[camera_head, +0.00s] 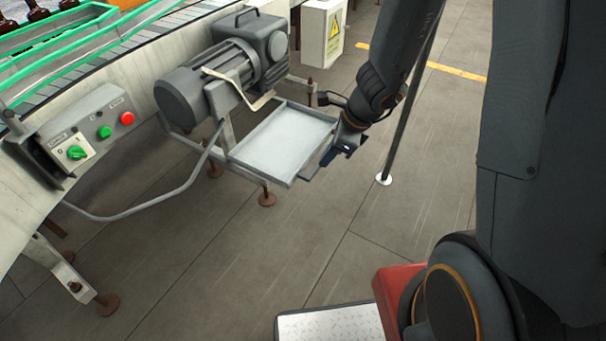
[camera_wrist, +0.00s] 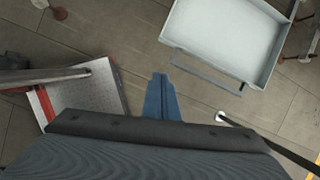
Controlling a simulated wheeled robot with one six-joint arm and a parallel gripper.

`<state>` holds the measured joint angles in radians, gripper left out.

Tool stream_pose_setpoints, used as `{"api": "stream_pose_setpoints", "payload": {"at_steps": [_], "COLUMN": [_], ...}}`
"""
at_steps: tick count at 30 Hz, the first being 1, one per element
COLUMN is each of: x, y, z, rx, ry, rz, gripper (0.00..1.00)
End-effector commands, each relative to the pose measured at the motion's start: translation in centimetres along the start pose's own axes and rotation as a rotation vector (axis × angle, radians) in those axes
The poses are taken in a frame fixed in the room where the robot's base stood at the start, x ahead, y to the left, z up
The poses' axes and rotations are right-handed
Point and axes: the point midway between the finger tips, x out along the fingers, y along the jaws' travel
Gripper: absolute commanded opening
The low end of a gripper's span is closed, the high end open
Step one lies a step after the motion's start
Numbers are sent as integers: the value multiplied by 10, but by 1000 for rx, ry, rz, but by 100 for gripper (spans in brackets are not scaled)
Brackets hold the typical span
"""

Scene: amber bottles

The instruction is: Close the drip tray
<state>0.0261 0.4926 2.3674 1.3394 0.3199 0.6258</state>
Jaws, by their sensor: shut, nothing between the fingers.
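The drip tray (camera_head: 284,142) is a shallow light-grey metal tray below the motor. It is slid out toward my arm, with a bar handle (camera_head: 318,168) along its front edge. The tray (camera_wrist: 222,38) and its handle (camera_wrist: 205,72) also show in the wrist view, at the upper right. My gripper (camera_head: 337,157) is just beside the tray's front side, near the handle. In the wrist view my gripper (camera_wrist: 160,82) has its blue fingers shut together and empty, a little left of the handle and apart from it in the picture. Whether it touches the tray cannot be told.
The motor (camera_head: 228,75) stands behind the tray beside the conveyor (camera_head: 150,55). A thin post (camera_head: 384,178) stands right of my gripper. Floor in front of the tray is clear.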

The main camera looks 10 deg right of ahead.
Motion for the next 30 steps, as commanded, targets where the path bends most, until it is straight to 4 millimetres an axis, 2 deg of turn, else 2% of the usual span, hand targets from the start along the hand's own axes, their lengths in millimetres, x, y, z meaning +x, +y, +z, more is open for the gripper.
{"api": "stream_pose_setpoints", "payload": {"at_steps": [1, 3, 7, 13, 26, 30], "x": [12, 20, 29, 51, 132, 134], "y": [-5, -9, -13, -14, -15, -22], "z": [-4, -6, -8, -8, -9, 14], "rx": [87, 182, 273, 285, 283, 278], "ry": [-1, -3, -6, -6, -4, -7], "rz": [-6, -16, -25, -25, -24, -26], "gripper": [0, 0, 0, 0, 0, 0]}}
